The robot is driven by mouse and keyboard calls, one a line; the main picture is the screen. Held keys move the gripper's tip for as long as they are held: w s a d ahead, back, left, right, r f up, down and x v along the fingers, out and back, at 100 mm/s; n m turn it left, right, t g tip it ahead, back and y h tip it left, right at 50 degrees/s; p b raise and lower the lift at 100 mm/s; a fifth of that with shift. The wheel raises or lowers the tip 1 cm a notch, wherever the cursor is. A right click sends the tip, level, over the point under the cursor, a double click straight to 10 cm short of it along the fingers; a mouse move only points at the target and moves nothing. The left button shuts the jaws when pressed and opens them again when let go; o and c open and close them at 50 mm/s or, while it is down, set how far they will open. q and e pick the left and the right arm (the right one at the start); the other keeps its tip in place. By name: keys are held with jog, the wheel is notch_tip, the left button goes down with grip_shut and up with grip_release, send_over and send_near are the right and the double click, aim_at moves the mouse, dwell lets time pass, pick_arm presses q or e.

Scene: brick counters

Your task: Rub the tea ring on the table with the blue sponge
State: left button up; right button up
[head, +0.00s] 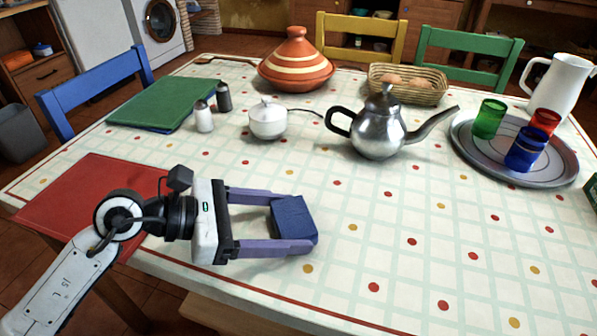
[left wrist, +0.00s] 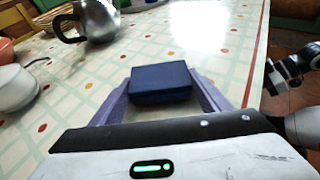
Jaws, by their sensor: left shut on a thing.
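The blue sponge (head: 294,220) is a dark blue block between the two purple fingers of my left gripper (head: 300,222). The fingers are shut on its sides, near their tips. In the left wrist view the sponge (left wrist: 161,83) also sits between the fingers, over the pale checked tablecloth. The sponge is low over the front of the table (head: 340,285); I cannot tell whether it touches the cloth. I cannot make out a tea ring on the cloth in either view; part of the cloth is hidden by the gripper and sponge.
A metal teapot (head: 378,130) and a white sugar bowl (head: 267,121) stand behind the sponge. A round tray (head: 545,176) with coloured glasses is at the right. A red mat (head: 70,195) lies under my left arm. The front middle and right of the cloth are clear.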

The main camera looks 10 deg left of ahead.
pick_arm(q)
jog(key=shift+s+d, duration=0.1)
jog(key=shift+d, duration=0.35)
jog(key=shift+d+r+p, duration=0.15)
jog(key=shift+r+p, duration=0.2)
jog(key=shift+p, duration=0.1)
jog(key=shift+r+p, duration=0.35)
jog(key=shift+r, duration=0.55)
jog(key=shift+r+p, duration=0.55)
jog(key=shift+r, duration=0.1)
notch_tip(320, 180, up, 4)
jog(key=p, duration=0.3)
jog(key=shift+f, duration=0.15)
jog(key=shift+r, duration=0.3)
pick_arm(e)
notch_tip(320, 180, up, 4)
jog(key=shift+w+d+f, duration=0.1)
jog(key=shift+d+f, duration=0.05)
jog(key=shift+f, duration=0.1)
